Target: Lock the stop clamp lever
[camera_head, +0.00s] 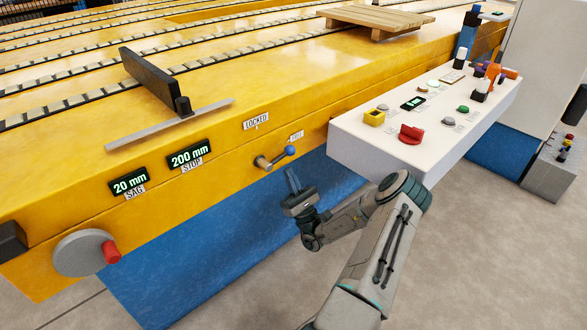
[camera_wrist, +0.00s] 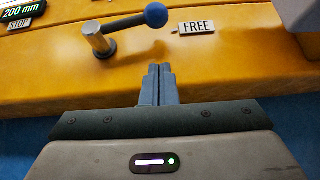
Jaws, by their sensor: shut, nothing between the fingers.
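The stop clamp lever (camera_head: 275,158) is on the front face of the yellow machine, with a metal pivot and a blue ball knob. Its arm points right, toward the FREE label (camera_head: 296,135); the LOCKED label (camera_head: 256,121) is above the pivot. In the wrist view the lever (camera_wrist: 125,23) lies ahead, its knob beside the FREE label (camera_wrist: 197,27). My gripper (camera_head: 292,178) is just below the knob and apart from it. In the wrist view my gripper (camera_wrist: 159,72) has its fingers together, with nothing between them.
A white control box (camera_head: 360,140) with a red knob (camera_head: 411,134) and several buttons juts out right of the lever. Displays (camera_head: 189,157) reading 20 mm and 200 mm are to the left. A handwheel (camera_head: 80,252) with a red grip is at lower left. Open floor lies in front.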

